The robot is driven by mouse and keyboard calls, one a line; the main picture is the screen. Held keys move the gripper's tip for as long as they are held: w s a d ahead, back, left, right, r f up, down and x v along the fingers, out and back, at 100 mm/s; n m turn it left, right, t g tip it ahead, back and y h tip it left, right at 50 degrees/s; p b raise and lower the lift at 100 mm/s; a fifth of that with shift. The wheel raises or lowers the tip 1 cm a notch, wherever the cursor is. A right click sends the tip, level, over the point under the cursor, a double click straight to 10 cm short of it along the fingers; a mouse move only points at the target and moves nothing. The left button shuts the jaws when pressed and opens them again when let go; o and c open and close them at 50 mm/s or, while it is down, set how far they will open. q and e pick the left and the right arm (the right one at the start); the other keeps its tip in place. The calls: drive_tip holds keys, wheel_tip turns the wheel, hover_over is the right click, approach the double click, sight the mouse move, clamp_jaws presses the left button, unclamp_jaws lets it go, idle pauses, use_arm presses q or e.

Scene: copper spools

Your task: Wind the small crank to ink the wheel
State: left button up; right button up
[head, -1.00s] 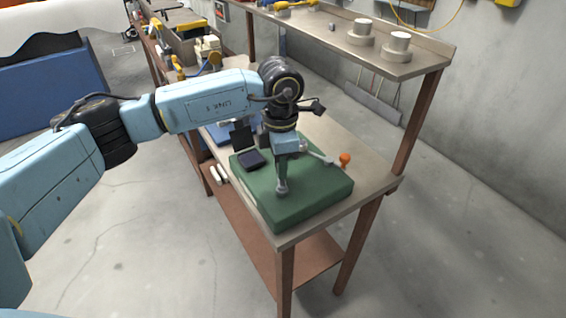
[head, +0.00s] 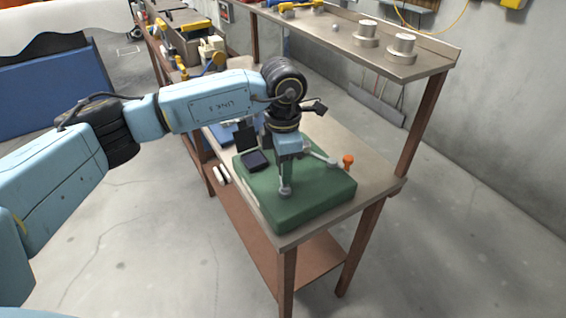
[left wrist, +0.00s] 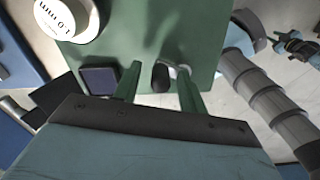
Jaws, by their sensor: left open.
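A green block-like base (head: 322,192) sits on the near end of the workbench. My left gripper (left wrist: 160,76) points down over it, and its two fingers are open. Between the fingers in the left wrist view is a dark rounded knob (left wrist: 161,79), with a light grey piece beside it. It looks like the small crank's handle; I cannot tell whether a finger touches it. The inked wheel cannot be made out. My right gripper is not in view.
A grey lever (head: 320,157) and an orange knob (head: 348,161) stand on the base's right. A dark square pad (left wrist: 100,80) and a white disc marked 1.0 mm (left wrist: 70,20) lie near the gripper. A raised shelf (head: 375,52) with two round metal pieces runs behind.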

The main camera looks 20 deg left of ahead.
use_arm(q)
wheel_tip(320, 180, up, 13)
drive_tip(key=shift+r, duration=0.2)
idle(0.3)
drive_tip(key=shift+f, duration=0.1)
idle(0.3)
